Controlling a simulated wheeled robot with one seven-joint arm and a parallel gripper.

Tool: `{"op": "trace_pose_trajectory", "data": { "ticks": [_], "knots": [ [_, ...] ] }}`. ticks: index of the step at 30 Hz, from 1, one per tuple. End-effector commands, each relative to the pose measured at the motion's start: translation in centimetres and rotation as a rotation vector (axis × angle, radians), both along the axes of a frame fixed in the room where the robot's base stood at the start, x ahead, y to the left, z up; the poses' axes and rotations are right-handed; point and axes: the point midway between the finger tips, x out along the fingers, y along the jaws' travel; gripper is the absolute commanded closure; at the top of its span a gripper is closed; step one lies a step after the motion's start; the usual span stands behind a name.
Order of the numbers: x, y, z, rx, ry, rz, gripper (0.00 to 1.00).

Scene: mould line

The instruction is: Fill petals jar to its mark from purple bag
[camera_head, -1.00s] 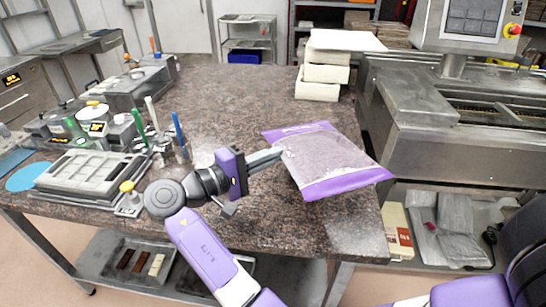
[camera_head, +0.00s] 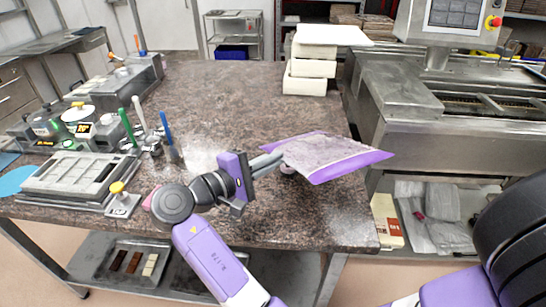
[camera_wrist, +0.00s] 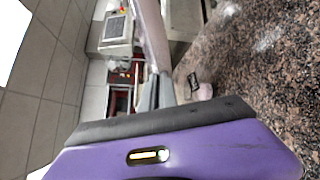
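The purple bag (camera_head: 335,156) has purple end bands and a clear middle with pale contents. It is held tilted above the right part of the worktop, and shows edge-on in the wrist view (camera_wrist: 152,32). My gripper (camera_head: 272,160) is shut on its left edge; the fingers also show in the wrist view (camera_wrist: 156,92). A small pale pinkish object with a dark label, perhaps the petals jar (camera_wrist: 204,91), stands on the worktop below the bag. In the head view only a bit of a pale object (camera_head: 287,169) shows under the bag. Its mark and fill level cannot be made out.
The speckled stone worktop (camera_head: 240,105) is clear in the middle. Stacked white blocks (camera_head: 308,68) stand at the back. At left are a mould tray (camera_head: 62,176), upright coloured tools (camera_head: 166,130) and lidded pots (camera_head: 78,116). A steel machine (camera_head: 440,140) stands at right.

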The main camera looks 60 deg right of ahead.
Motion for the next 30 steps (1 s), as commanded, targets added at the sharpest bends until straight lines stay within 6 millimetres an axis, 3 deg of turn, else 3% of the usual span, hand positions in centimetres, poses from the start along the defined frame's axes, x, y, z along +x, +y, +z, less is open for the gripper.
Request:
{"op": "trace_pose_trajectory", "data": {
  "ticks": [30],
  "knots": [
    [0.62, -0.45, 0.99, 0.086, 0.114, 0.0, 1.0]
  ]
}}
